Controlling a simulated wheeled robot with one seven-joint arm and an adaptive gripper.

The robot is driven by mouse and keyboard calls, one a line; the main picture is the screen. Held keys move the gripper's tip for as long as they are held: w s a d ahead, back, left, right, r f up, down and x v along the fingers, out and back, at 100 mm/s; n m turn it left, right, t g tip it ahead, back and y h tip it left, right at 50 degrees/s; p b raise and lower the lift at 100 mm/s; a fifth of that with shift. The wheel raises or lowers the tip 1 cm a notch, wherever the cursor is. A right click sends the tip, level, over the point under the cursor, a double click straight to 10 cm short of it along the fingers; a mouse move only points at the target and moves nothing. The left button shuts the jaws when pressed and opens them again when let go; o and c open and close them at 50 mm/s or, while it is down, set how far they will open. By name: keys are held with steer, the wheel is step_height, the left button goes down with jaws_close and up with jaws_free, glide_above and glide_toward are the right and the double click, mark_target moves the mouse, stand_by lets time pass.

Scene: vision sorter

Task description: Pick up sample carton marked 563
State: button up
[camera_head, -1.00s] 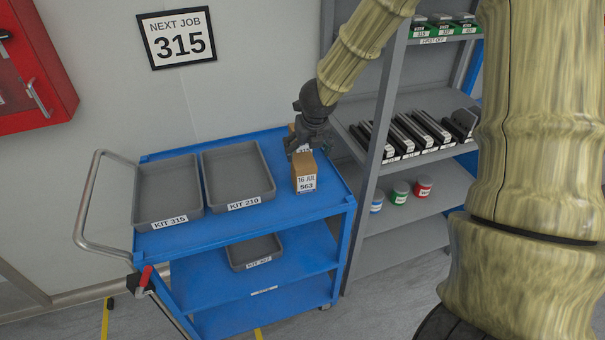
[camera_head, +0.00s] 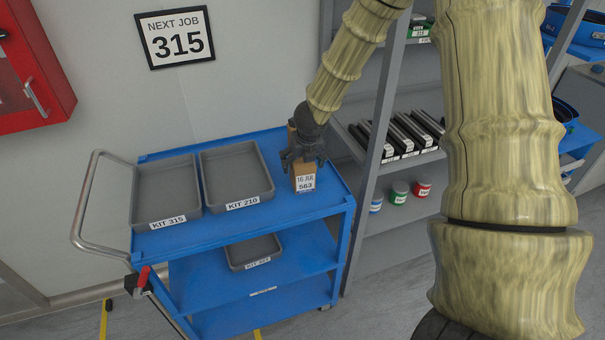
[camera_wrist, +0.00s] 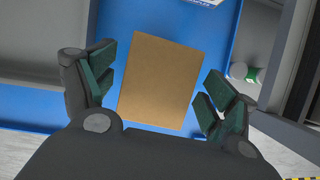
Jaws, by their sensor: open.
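The sample carton marked 563 (camera_head: 304,183) is a small brown box with a white label reading "16 JUL 563". It stands upright at the right end of the blue cart's top shelf (camera_head: 255,220). My gripper (camera_head: 301,160) is just above and behind the carton's labelled face, partly covering its top. In the wrist view the carton's plain brown top (camera_wrist: 160,82) lies between the two open green-padded fingers of my gripper (camera_wrist: 160,98), with gaps on both sides. Another brown box (camera_head: 291,130) shows partly behind my gripper, mostly hidden.
Grey trays marked KIT 315 (camera_head: 168,224) and KIT 210 (camera_head: 243,203) sit left of the carton. A grey shelf rack (camera_head: 372,165) stands close on the right, with several labelled items. A "NEXT JOB 315" sign (camera_head: 177,37) hangs on the wall.

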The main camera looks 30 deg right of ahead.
steer(key=c, duration=1.4)
steer(key=shift+r, duration=0.1)
